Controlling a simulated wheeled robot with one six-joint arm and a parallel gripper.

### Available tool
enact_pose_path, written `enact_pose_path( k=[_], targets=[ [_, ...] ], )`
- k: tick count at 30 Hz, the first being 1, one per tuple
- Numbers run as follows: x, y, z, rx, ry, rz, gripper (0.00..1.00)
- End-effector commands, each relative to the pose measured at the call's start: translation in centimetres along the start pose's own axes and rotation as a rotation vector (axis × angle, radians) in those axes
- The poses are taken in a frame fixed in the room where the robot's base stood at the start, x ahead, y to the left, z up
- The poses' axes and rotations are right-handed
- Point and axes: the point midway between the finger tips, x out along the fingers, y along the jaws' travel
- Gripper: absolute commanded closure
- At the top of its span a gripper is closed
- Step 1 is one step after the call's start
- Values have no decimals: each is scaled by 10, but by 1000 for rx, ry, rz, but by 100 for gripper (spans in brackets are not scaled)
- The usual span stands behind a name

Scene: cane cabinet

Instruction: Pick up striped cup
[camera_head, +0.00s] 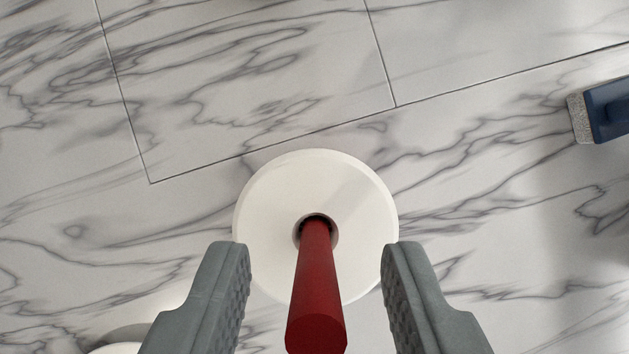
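My gripper (316,262) is open, with a grey padded finger on each side of a red handle (316,285). The red handle rises from the middle of a round white disc (272,205), which lies below the fingers. A gap shows between the handle and each finger, so nothing is held. I see no striped cup in this view.
A blue block with a grey speckled edge (603,110) is at the right edge. Part of a white rounded thing (118,348) shows at the bottom left, mostly hidden. The marble-patterned surface (200,90) is clear above the disc.

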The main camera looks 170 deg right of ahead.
Motion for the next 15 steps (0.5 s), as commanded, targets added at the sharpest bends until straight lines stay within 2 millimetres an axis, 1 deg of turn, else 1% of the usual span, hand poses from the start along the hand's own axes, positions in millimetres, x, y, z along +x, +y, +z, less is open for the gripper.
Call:
enact_pose_path(
  k=[2,7,9,11,12,13,15],
  targets=[
    [3,0,0,0,0,0,62],
    [3,0,0,0,1,0,62],
    [3,0,0,0,1,0,75],
    [3,0,0,0,1,0,87],
    [3,0,0,0,1,0,95],
    [3,0,0,0,1,0,100],
    [3,0,0,0,1,0,100]
  ],
)
